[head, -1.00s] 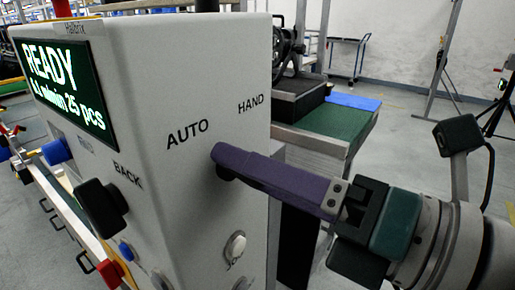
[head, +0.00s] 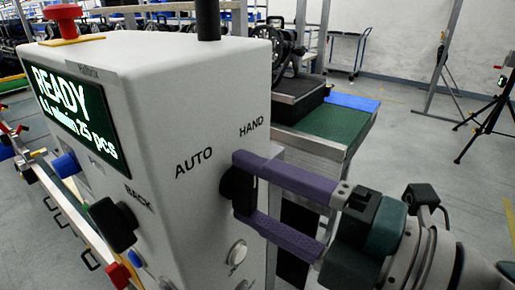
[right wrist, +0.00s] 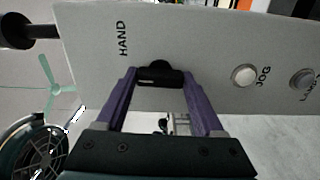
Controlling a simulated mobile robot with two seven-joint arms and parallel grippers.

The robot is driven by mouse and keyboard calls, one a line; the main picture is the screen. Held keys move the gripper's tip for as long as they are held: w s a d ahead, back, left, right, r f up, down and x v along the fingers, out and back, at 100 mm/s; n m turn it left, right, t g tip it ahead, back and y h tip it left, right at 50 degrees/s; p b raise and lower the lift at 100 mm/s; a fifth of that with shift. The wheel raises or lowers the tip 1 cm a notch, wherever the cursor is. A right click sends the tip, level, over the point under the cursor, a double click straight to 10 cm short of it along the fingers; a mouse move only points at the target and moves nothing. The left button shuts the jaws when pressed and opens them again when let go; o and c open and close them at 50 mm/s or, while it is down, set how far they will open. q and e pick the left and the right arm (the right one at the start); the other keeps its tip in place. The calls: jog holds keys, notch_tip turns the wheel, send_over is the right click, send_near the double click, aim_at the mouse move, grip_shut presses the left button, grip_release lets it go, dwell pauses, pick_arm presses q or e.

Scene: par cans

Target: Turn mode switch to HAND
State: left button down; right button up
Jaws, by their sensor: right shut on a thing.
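The mode switch (head: 232,187) is a black knob on the right side face of a white control box (head: 180,120). The printed label AUTO (head: 194,163) is up and left of it, and HAND (head: 251,127) is above it. My right gripper (head: 243,189) is shut on the switch, one purple finger above and one below in the head view. In the right wrist view the switch (right wrist: 160,77) sits between the two fingertips, with HAND (right wrist: 123,39) to the left. I cannot tell which label the switch points to. My left gripper is not in view.
A round JOG button (head: 238,252) is below the switch. The box's front has a READY screen (head: 72,112), a black knob (head: 112,224) near BACK and a blue knob (head: 66,164). A red button (head: 63,14) tops the box. A green-topped bench (head: 335,122) stands behind.

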jog(key=m+p, duration=0.1)
jog(key=m, duration=0.3)
jog(key=shift+r+p, duration=0.1)
jog(key=shift+p, duration=0.2)
jog(key=shift+m+p, duration=0.45)
jog(key=shift+m, duration=1.15)
jog(key=o, duration=1.4)
